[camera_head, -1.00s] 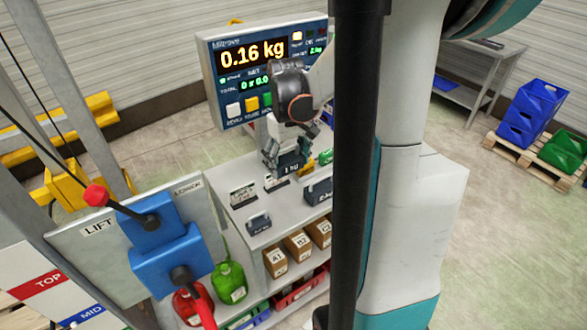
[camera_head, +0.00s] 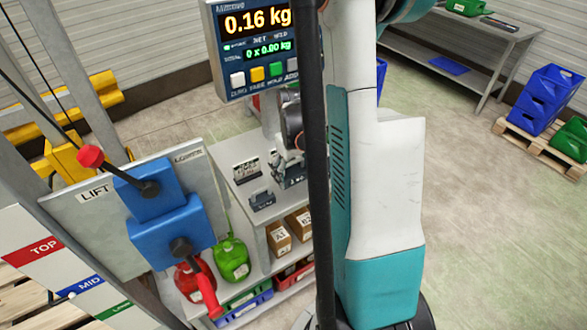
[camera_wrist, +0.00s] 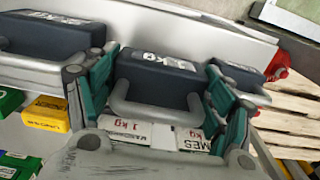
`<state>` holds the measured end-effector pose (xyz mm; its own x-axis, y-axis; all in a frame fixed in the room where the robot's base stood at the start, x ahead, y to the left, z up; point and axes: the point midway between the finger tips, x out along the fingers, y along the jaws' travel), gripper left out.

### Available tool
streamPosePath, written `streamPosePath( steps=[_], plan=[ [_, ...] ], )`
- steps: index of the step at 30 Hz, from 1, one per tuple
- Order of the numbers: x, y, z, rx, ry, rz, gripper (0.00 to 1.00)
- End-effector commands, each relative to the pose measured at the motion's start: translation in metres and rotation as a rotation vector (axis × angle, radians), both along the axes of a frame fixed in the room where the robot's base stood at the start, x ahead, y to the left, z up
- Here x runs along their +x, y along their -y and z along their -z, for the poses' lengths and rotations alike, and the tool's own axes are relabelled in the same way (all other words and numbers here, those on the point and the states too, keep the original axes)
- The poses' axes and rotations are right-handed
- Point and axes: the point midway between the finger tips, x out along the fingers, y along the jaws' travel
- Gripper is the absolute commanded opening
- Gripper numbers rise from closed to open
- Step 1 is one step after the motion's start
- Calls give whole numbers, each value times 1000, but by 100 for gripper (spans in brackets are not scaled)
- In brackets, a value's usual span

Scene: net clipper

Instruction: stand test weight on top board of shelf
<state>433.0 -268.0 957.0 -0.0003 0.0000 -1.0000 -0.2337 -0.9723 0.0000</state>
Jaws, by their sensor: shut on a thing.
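My gripper (camera_head: 288,168) is over the top board (camera_head: 228,187) of the shelf, partly hidden by a dark pole. In the wrist view its teal-padded fingers (camera_wrist: 160,90) are shut on the sides of a dark test weight (camera_wrist: 157,70) with a grey loop handle and a KG label. The held weight looks upright and low, in the row between two other dark weights, one at the left (camera_wrist: 50,38) and one at the right (camera_wrist: 240,75). I cannot tell whether its underside touches the board.
The scale display (camera_head: 258,45) reads 0.16 kg behind the shelf. Brown boxes (camera_head: 279,238) sit below. A lift panel with blue levers (camera_head: 165,235) stands at the left.

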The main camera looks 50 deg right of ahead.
Motion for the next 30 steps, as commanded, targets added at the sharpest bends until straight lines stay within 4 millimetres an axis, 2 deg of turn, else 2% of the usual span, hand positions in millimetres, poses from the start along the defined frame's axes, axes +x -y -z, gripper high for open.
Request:
streamPosePath(
  steps=[6, 9, 21, 22, 23, 30],
  plan=[
    [1, 1, 29, 0, 0, 0, 14],
    [0, 0, 37, 0, 0, 0, 14],
    [0, 0, 41, 0, 0, 0, 14],
    [0, 0, 41, 0, 0, 0, 77],
    [0, 0, 40, 0, 0, 0, 83],
    [0, 0, 40, 0, 0, 0, 83]
  ],
)
